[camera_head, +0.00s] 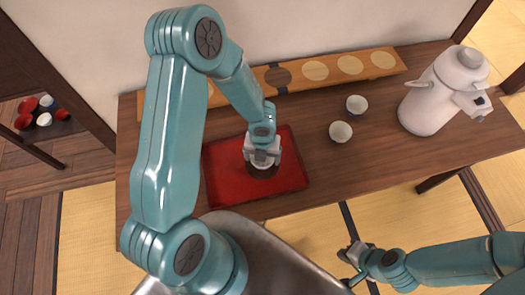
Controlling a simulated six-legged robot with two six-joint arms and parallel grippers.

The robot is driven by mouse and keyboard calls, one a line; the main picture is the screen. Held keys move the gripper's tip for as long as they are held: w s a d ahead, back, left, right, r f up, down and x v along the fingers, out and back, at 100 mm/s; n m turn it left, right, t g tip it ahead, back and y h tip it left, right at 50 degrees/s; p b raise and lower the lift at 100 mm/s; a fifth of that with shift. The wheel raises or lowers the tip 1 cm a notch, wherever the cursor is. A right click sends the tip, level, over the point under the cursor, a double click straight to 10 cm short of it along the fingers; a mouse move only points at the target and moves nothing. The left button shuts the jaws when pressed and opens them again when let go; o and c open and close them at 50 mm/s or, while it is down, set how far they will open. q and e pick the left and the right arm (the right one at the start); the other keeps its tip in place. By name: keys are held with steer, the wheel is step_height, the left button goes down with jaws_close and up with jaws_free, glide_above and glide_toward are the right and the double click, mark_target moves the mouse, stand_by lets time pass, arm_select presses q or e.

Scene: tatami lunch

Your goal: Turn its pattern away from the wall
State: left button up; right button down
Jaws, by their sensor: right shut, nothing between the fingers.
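My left gripper (262,156) points down over the red tray (226,184). A pale rim with something dark shows beneath its fingers; I cannot tell what this is or whether the fingers hold it. Two small whitish cups, one nearer (340,132) and one farther (357,104), stand on the table right of the tray, apart from both grippers. I cannot make out a pattern on either cup. My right gripper (352,266) is shut and empty, low at the front, clear of the table.
The wooden table (395,165) runs along the pale wall (320,25). A long board with round inlays (350,65) lies at the back. A large white pot (432,100) stands at the right. A dark shelf with several small dishes (44,119) is at the far left.

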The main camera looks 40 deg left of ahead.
arm_select(q)
steer(key=m, duration=0.1)
steer(key=m+p, duration=0.2)
steer(key=shift+r+m, duration=0.25)
steer(key=shift+m, duration=0.15)
steer(key=m+p, duration=0.2)
steer(key=m, duration=0.1)
steer(key=shift+m, duration=0.3)
steer(key=m, duration=0.3)
steer(key=shift+f, duration=0.25)
steer(key=m, duration=0.4)
steer(key=shift+m, duration=0.3)
steer(key=m, duration=0.2)
steer(key=shift+m, duration=0.4)
steer(key=shift+a+f+b, duration=0.1)
steer(key=shift+f+b, duration=0.4)
steer(key=shift+f, duration=0.2)
steer(key=shift+f, duration=0.25)
steer(key=o, duration=1.1)
steer(key=shift+c, duration=0.2)
